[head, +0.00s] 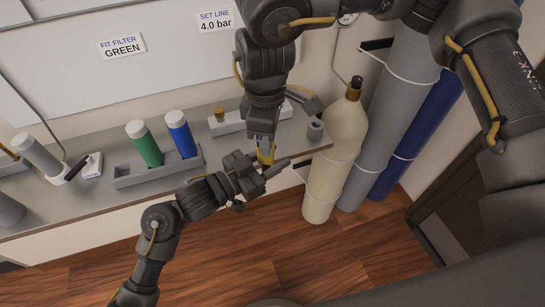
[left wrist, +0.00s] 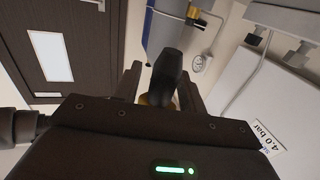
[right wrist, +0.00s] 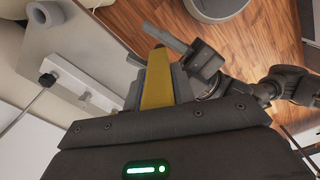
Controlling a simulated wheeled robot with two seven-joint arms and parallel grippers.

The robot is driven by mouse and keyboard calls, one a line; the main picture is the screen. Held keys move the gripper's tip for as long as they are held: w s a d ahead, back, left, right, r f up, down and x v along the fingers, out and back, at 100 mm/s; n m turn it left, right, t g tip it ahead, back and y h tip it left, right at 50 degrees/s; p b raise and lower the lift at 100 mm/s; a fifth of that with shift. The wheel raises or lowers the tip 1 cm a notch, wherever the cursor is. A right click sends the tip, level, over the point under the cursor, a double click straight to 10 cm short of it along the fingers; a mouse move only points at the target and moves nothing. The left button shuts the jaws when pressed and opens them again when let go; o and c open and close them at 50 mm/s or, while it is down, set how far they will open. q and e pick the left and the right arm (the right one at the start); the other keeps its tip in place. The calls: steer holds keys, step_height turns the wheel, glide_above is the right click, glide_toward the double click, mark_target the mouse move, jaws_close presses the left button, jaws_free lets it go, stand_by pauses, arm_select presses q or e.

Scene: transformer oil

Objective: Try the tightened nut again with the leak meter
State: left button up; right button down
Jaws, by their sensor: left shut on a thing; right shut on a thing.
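My right gripper (head: 266,142) comes down from above and is shut on a yellow tapered tool (head: 266,156), possibly the leak meter; the tool also fills its jaws in the right wrist view (right wrist: 157,80). My left gripper (head: 262,175) is just below it, fingers pointing right. In the left wrist view it is shut on a dark, blunt piece (left wrist: 167,72) with a little yellow at its base. This may be part of the same tool; I cannot tell. A brass fitting (head: 219,115) stands on a white block; I cannot tell whether it is the tightened nut.
A green filter (head: 144,143) and a blue filter (head: 179,133) stand in a grey holder (head: 130,181) on the bench. A cream cylinder (head: 335,147) with a brass neck stands right of the bench, beside grey and blue cylinders. The wooden floor in front is clear.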

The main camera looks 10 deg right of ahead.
arm_select(q)
steer(key=shift+c, duration=0.5)
arm_select(e)
steer(key=c, duration=1.1)
jaws_free()
steer(key=shift+r, duration=0.1)
